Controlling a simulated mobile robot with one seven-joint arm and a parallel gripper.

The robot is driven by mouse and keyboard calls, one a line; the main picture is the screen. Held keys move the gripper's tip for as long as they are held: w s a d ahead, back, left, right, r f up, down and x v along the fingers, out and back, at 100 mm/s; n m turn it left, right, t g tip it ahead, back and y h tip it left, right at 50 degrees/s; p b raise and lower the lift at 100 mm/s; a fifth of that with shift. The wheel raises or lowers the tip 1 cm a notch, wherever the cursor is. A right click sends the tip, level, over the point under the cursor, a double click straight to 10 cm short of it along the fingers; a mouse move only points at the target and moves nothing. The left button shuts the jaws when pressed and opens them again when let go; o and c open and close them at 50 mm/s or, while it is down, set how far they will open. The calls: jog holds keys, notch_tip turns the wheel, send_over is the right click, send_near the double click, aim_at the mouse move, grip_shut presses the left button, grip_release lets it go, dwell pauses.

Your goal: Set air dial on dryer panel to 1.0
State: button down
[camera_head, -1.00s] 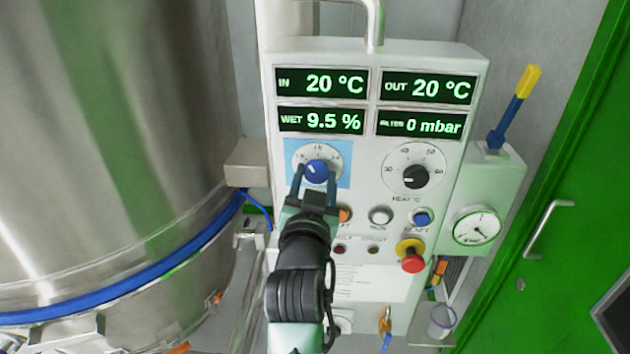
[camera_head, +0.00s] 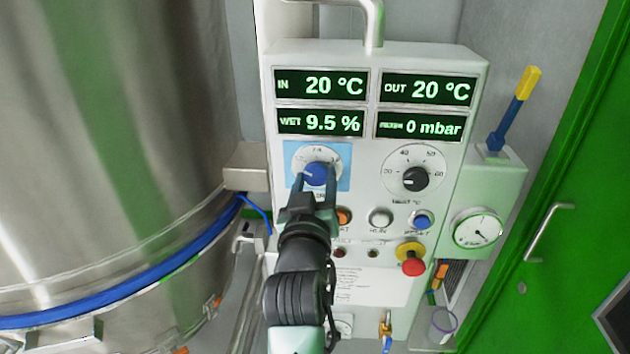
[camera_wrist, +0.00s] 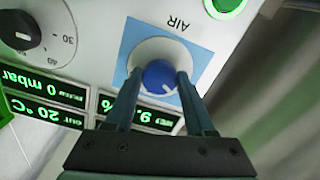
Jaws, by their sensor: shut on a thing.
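The dryer panel (camera_head: 355,56) is a white upright box with four green displays reading IN 20 °C, OUT 20 °C, WET 9.5 % and FILTER 0 mbar. The air dial (camera_head: 315,175) is a blue knob on a white scale over a light blue square at the panel's left. My gripper (camera_head: 316,186) is shut on the blue knob, a finger on either side. The knob also shows in the wrist view (camera_wrist: 160,76), with the word AIR beside it and a white pointer line. Its scale is mostly too small or hidden to read.
A black heat dial (camera_head: 415,179) sits to the right. Below are an orange button (camera_head: 344,217), a white one (camera_head: 381,218), a blue one (camera_head: 421,219) and a red emergency stop (camera_head: 413,267). A large steel vessel (camera_head: 100,140) stands close at the left.

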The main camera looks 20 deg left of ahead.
jog(key=shift+c, duration=1.3)
grip_release()
jog(key=shift+s, duration=0.15)
jog(key=b+v, duration=0.3)
jog(key=v, duration=0.9)
jog(key=shift+s+b, duration=0.35)
jog(key=shift+b, duration=0.05)
jog(key=shift+d, duration=0.15)
